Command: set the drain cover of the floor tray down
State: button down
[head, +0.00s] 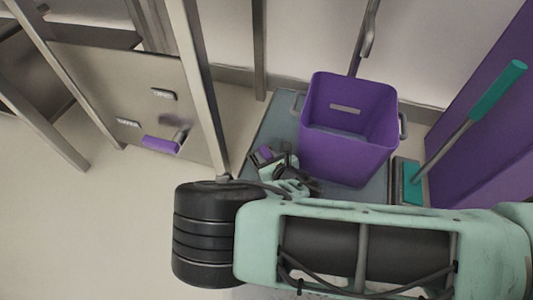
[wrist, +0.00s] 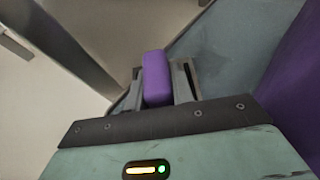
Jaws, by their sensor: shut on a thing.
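The floor tray (head: 272,122) is a flat grey-blue sheet on the floor under the purple bin, and it also shows in the wrist view (wrist: 215,45). My gripper (head: 262,158) is over the tray's left part, left of the bin. In the wrist view, my gripper (wrist: 161,76) is shut on a purple block (wrist: 156,72), which appears to be the drain cover or its grip.
The purple bin (head: 348,145) with side handles stands on the tray, close right of my gripper. A teal-handled tool (head: 470,118) leans at the right. A metal post (head: 202,90) and a panel with a purple handle (head: 160,144) stand left. Floor at lower left is clear.

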jog(key=shift+f, duration=0.6)
jog(key=shift+r, duration=0.15)
jog(key=shift+f, duration=0.3)
jog(key=c, duration=1.2)
grip_release()
jog(key=shift+r, duration=0.1)
